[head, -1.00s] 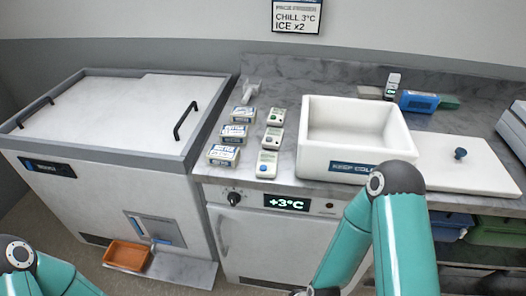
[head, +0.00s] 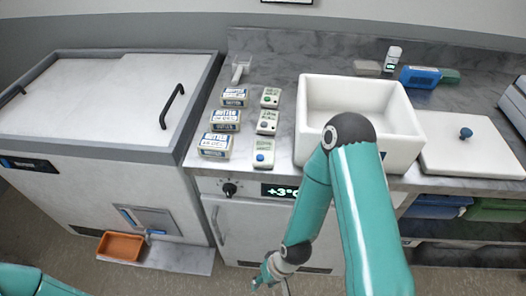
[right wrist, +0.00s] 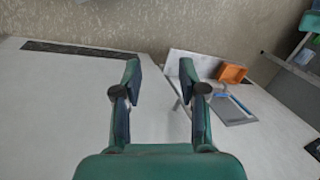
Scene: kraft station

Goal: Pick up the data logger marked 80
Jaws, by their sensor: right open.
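Three small white data loggers stand in a column on the marble counter in the head view: a back one with a green button (head: 270,97), a middle one (head: 267,122) and a front one with a blue button (head: 263,153). Their markings are too small to read, so I cannot tell which is marked 80. My right gripper (head: 270,283) is low in front of the cabinet, below the counter edge and apart from the loggers. In the right wrist view its fingers (right wrist: 159,75) are spread and empty. My left gripper is out of view.
Several butter packs (head: 226,120) stand just left of the loggers. A white open box (head: 305,140) is close on their right, with a white lid (head: 470,150) beyond. A chest freezer (head: 90,135) stands left. An orange tray (head: 120,246) sits low down.

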